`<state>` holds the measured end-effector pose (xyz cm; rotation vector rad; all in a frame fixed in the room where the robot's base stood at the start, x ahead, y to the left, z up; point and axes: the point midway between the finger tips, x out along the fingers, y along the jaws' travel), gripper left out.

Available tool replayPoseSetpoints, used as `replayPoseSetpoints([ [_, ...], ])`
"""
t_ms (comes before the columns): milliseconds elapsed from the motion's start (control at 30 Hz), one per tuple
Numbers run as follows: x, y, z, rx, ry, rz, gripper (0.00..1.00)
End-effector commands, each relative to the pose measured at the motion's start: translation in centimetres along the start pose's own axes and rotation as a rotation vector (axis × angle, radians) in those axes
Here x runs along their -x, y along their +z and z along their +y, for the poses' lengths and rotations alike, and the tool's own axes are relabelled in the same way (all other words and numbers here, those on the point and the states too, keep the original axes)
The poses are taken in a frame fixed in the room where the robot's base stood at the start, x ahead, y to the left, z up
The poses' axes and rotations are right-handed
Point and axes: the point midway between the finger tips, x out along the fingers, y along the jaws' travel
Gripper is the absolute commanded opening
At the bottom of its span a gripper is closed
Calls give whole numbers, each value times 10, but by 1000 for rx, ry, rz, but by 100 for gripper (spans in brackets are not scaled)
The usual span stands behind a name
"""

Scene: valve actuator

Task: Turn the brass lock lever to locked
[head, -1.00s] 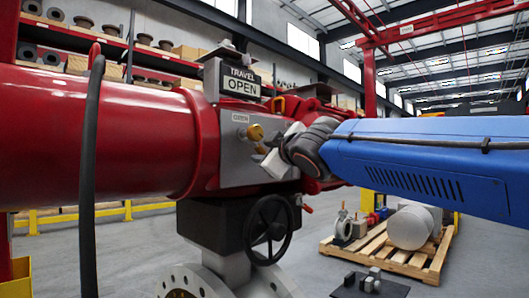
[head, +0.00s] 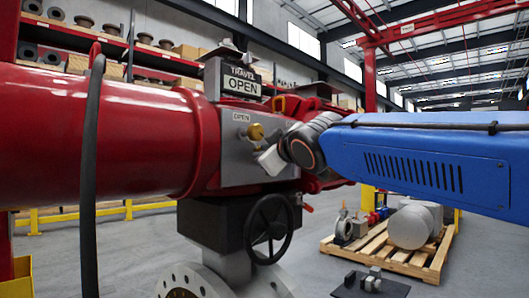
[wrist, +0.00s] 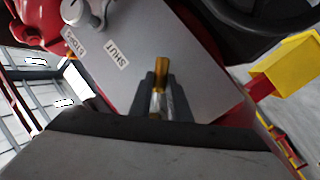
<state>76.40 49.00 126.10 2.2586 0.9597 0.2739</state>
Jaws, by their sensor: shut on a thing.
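The brass lock lever (wrist: 161,76) stands between the two dark fingers of my gripper (wrist: 158,92) in the wrist view. The fingers are shut on it, close to the grey panel (wrist: 175,55). A "SHUT" label (wrist: 116,53) is on the panel to the left of the lever. In the head view my gripper (head: 268,158) is at the right part of the grey panel (head: 235,165). A rounded brass part (head: 256,131) shows just above it, below an "OPEN" label (head: 241,117). The gripper's body hides much of the lever there.
A "TRAVEL OPEN" sign (head: 241,82) tops the red actuator (head: 110,140). A black handwheel (head: 269,230) is below the panel. A dark hose (head: 90,180) hangs at left. A wooden pallet (head: 395,250) with parts stands on the floor at right.

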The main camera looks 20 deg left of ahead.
Motion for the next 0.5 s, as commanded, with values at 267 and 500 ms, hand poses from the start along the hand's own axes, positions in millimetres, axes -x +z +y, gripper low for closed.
replayPoseSetpoints([
  [267, 4, -2, -14, -198, -65, -57, 0],
  [500, 8, -5, -25, -389, -126, -111, 0],
])
